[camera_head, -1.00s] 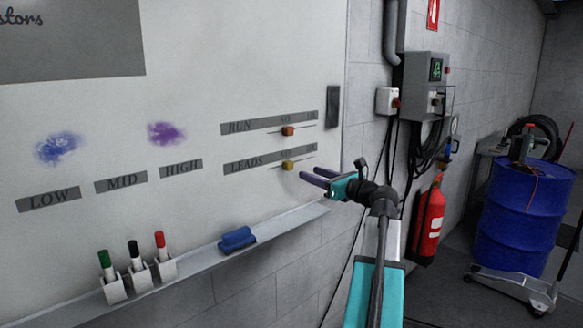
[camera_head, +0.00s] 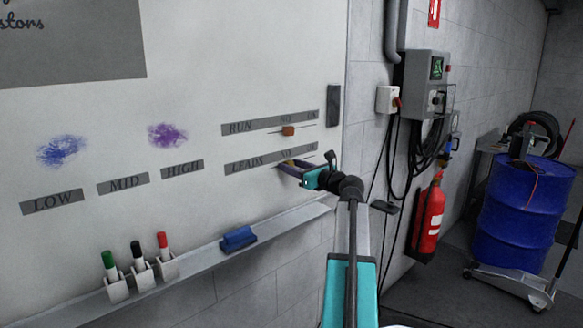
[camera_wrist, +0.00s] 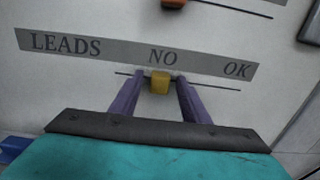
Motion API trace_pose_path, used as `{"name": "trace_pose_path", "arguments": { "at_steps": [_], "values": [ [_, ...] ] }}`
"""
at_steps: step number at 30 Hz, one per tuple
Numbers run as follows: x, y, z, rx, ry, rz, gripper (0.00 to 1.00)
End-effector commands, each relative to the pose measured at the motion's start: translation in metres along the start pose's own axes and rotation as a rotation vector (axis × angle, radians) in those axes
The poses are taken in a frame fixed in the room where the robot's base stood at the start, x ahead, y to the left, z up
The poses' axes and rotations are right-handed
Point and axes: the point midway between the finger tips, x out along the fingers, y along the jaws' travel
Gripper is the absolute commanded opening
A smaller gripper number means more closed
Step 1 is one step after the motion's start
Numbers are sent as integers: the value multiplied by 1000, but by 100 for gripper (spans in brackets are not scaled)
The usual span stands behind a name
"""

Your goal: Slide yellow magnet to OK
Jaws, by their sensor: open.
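The yellow magnet (camera_wrist: 160,82) sits on a thin dark line below the NO label on the LEADS strip (camera_wrist: 66,44) of the whiteboard. The OK label (camera_wrist: 237,69) is to its right on the same strip. My gripper (camera_wrist: 156,90) is open, with one purple finger on each side of the magnet; I cannot tell whether either finger touches it. In the head view, my gripper (camera_head: 288,168) is at the board and mostly covers the yellow magnet (camera_head: 290,162).
An orange magnet (camera_head: 288,131) sits on the RUN line just above. A tray ledge (camera_head: 200,266) below holds a blue eraser (camera_head: 238,239) and several markers. A black bar (camera_head: 333,105) is at the board's right edge. A fire extinguisher (camera_head: 430,220) and blue drum (camera_head: 515,215) stand right.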

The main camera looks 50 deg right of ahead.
Motion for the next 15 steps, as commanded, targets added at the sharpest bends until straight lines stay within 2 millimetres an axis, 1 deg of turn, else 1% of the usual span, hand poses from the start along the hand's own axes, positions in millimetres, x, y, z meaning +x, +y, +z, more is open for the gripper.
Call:
{"name": "trace_pose_path", "arguments": {
  "at_steps": [5,8,12,13,15],
  "values": [
    [0,0,0,0,0,0,42],
    [0,0,0,0,0,0,27],
    [-1,0,0,0,0,0,3],
    [-1,0,0,0,0,0,0],
    [-1,0,0,1,0,0,0]
  ]
}}
